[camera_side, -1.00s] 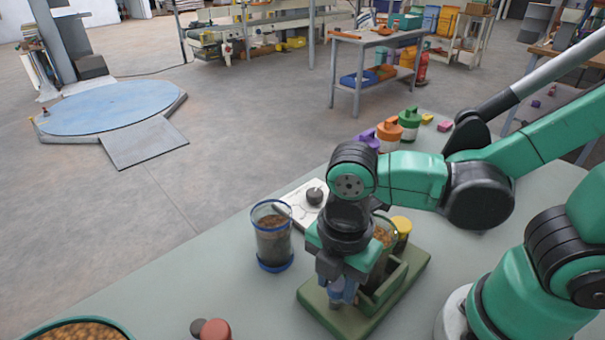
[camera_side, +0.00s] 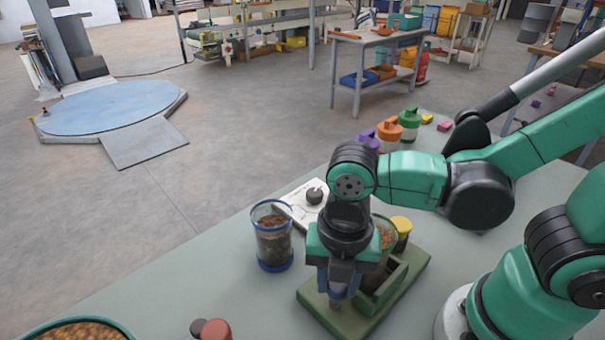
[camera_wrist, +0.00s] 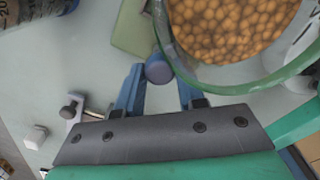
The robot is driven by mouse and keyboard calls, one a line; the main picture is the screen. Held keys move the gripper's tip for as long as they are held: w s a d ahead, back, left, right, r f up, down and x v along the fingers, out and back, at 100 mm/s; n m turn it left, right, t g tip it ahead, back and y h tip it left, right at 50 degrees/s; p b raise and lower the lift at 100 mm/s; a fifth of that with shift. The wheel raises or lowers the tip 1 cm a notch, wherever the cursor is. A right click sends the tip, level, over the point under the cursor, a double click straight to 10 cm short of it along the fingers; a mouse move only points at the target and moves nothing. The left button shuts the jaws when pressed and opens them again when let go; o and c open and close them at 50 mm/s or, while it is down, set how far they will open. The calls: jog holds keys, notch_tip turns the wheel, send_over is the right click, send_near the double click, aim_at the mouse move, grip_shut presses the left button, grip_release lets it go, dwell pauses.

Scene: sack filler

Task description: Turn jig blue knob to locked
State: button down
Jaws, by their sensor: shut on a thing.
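The green jig (camera_side: 375,328) sits on the bench with a clear, green-rimmed container of tan pellets (camera_wrist: 232,28) standing in it. My gripper (camera_side: 338,292) points down over the near left part of the jig. In the wrist view the round blue knob (camera_wrist: 158,69) lies between the blue fingers of my gripper (camera_wrist: 160,82), and the jaws are shut on it. In the side view the fingers and wrist hide the knob. No lock mark or pointer can be made out, so its setting cannot be read.
A yellow-lidded jar (camera_side: 402,228) stands behind the jig. A pellet bowl (camera_side: 75,332) is at front left. The bench between bowl and jar is clear.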

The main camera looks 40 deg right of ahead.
jog(key=c, duration=0.5)
grip_release()
jog(key=shift+c, duration=0.2)
jog(key=shift+r, duration=2.8)
